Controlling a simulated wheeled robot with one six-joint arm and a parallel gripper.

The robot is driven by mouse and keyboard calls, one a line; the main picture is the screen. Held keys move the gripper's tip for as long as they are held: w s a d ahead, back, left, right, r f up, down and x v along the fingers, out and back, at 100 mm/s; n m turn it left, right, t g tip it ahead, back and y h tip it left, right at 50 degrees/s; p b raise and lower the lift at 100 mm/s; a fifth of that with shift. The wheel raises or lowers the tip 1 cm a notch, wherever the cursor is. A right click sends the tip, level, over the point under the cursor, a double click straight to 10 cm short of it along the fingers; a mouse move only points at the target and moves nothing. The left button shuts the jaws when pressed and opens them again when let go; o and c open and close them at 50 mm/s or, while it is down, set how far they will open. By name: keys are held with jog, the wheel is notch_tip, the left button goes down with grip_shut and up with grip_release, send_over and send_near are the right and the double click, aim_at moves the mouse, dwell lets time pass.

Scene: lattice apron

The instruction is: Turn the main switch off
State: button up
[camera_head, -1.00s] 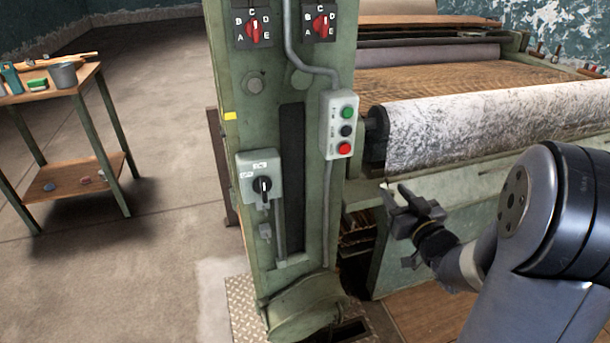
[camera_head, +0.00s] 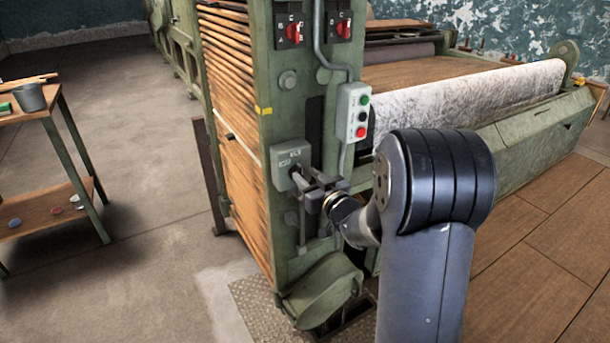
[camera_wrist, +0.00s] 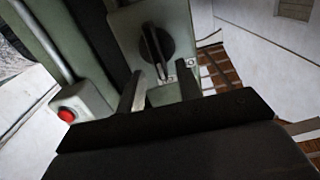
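The main switch is a grey-green box (camera_head: 290,156) on the machine's green column. Its round black rotary knob (camera_wrist: 157,45) shows in the wrist view, with a raised bar running nearly up and down, slightly tilted. Small white labels sit by the knob's lower edge and lower right; I cannot read them here. My gripper (camera_head: 303,180) is in front of the box in the head view and hides most of the knob there. In the wrist view my gripper (camera_wrist: 163,80) is open, its two fingers apart and empty, tips just short of or beside the knob; contact cannot be told.
A push-button box (camera_head: 353,112) with green, black and red buttons is mounted above right of the switch. Two red selector knobs (camera_head: 294,32) (camera_head: 343,29) are higher up. A small table (camera_head: 58,135) stands left. The large roller (camera_head: 460,100) lies right.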

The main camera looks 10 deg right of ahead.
jog(key=shift+w+a, duration=0.25)
jog(key=shift+w, duration=0.45)
jog(key=shift+c, duration=0.4)
grip_shut()
